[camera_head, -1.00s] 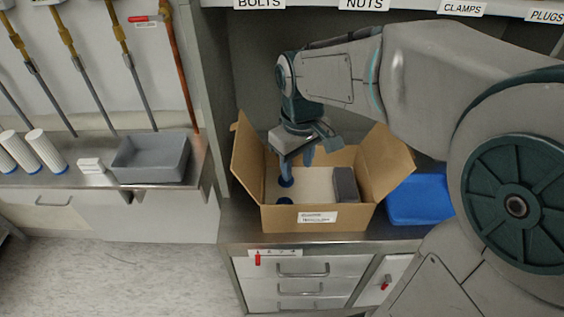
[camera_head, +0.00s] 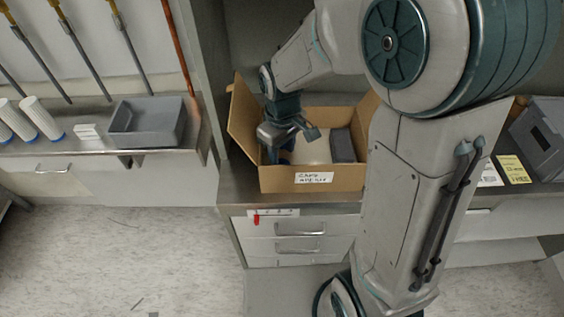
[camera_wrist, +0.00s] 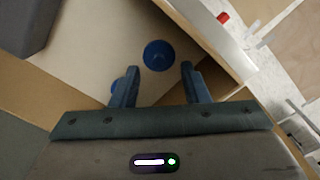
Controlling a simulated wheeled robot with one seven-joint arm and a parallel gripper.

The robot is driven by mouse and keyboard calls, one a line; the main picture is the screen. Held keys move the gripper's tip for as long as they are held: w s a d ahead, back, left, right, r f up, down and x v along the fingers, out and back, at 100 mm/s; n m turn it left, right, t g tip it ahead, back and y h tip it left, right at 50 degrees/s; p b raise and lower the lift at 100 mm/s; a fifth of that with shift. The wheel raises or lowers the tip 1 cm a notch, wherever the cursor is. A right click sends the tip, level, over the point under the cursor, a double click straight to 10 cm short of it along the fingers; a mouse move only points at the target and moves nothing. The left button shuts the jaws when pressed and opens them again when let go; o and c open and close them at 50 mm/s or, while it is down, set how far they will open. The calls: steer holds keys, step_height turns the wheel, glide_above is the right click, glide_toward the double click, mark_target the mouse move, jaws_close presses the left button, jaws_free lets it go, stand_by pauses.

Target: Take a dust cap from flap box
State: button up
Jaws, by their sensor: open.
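The open cardboard flap box (camera_head: 345,180) stands on the metal counter with its flaps spread. My gripper (camera_head: 283,158) reaches down into its left part. In the wrist view my gripper (camera_wrist: 159,68) is open and empty, its two blue fingers apart. A round blue dust cap (camera_wrist: 158,55) lies on the box floor just beyond the fingertips, lined up with the gap between them. The gripper and wrist hide the caps in the head view.
A dark grey block (camera_head: 342,146) is in the box's right part and also shows in the wrist view (camera_wrist: 24,22). The box's front wall (camera_wrist: 210,35) runs close to the right finger. A grey tray (camera_head: 148,122) and white cylinders (camera_head: 40,118) are on the left counter.

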mark_target(282, 161)
steer(key=shift+w+f, duration=0.1)
steer(key=shift+f, duration=1.6)
jaws_close()
steer(key=shift+r, duration=0.1)
